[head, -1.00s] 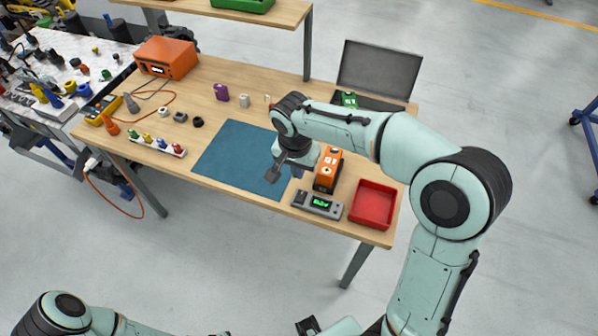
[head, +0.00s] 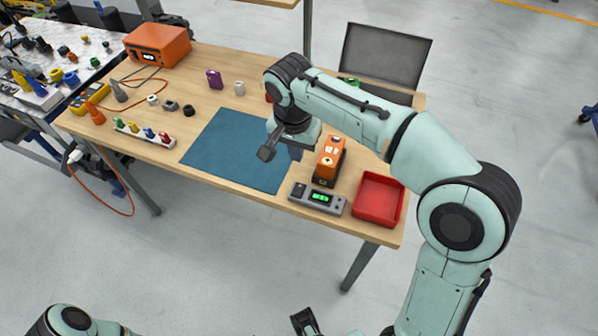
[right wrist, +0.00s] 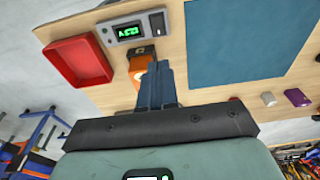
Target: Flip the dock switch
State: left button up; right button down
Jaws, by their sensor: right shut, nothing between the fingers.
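A grey dock unit (head: 332,206) with a lit green display lies at the table's front edge, and it also shows in the right wrist view (right wrist: 113,32). A dark switch-like block (head: 299,189) sits at its left end, and in the right wrist view this block (right wrist: 157,22) is at the right end. My right gripper (head: 296,154) is shut and empty, above the table behind the dock. Its fingers (right wrist: 158,80) partly cover an orange device (head: 329,160) in the right wrist view. The switch's setting is too small to tell.
A red tray (head: 378,200) stands right of the dock. A blue mat (head: 225,150) lies to the left. A dark laptop-like screen (head: 385,57) stands behind. A power strip (head: 146,134) and an orange box (head: 158,42) are farther left.

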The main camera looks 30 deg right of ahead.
aim_at(298, 190)
jog(key=f, duration=0.4)
jog(key=d+f+b, duration=0.1)
jog(key=f, duration=0.4)
jog(key=w+f+b, duration=0.1)
jog(key=f, duration=0.3)
jog(key=shift+d+f, duration=0.15)
jog(key=shift+f, duration=0.25)
jog(key=shift+w+d+f+b, duration=0.1)
jog(key=shift+f+b, duration=0.2)
jog(key=shift+f, duration=0.05)
jog(key=shift+s+a+r, duration=0.1)
jog(key=shift+s+a, duration=0.55)
jog(key=shift+a, duration=0.05)
jog(key=shift+r, duration=0.1)
